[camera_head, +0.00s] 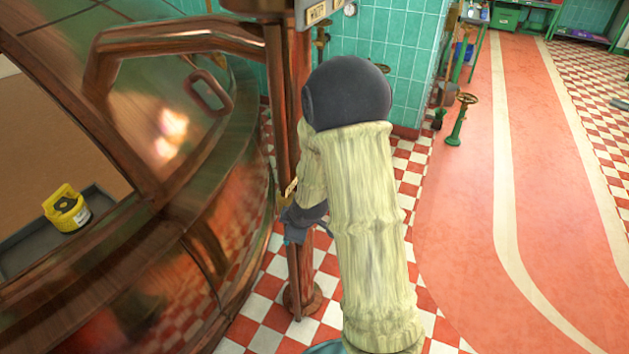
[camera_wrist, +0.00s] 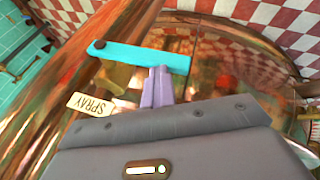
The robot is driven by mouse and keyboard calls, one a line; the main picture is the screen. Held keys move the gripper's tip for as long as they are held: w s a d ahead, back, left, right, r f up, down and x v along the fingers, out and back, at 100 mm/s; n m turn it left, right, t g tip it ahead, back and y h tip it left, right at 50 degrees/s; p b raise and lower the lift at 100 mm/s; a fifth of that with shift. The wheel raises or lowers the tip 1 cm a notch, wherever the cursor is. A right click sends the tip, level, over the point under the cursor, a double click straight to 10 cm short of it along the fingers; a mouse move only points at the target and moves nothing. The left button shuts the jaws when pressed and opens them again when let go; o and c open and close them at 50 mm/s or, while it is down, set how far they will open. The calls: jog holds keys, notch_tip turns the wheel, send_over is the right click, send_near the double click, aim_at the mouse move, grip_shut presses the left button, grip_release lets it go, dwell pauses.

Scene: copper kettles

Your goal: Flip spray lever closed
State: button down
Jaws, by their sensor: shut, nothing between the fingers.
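The spray lever (camera_wrist: 145,55) is a flat turquoise bar in the wrist view, with a dark pivot at its left end. It runs from there to the right, tilted slightly down in the picture. In the head view my arm hides most of the gripper, and the lever cannot be made out clearly.
The upright copper pipe (camera_head: 276,110) stands close to my arm. A green valve stand (camera_head: 458,125) is beyond; the red floor path at right is clear.

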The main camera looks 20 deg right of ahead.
jog(key=s+a+r+p, duration=0.2)
jog(key=s+a+r, duration=0.1)
jog(key=s+r, duration=0.5)
jog(key=shift+s+a+r, duration=0.15)
jog(key=shift+r, duration=0.15)
dwell(0.3)
dwell(0.3)
jog(key=s+d+r+m+g+p, duration=0.1)
jog(key=s+r+m+g+p, duration=0.2)
jog(key=s+r+m+p, duration=0.2)
jog(key=s+r+m, duration=0.3)
jog(key=r+m, duration=0.1)
jog(key=m, duration=0.2)
jog(key=shift+d+m+h, duration=0.25)
jog(key=shift+m+h, duration=0.15)
jog(key=shift+r, duration=0.1)
dwell(0.4)
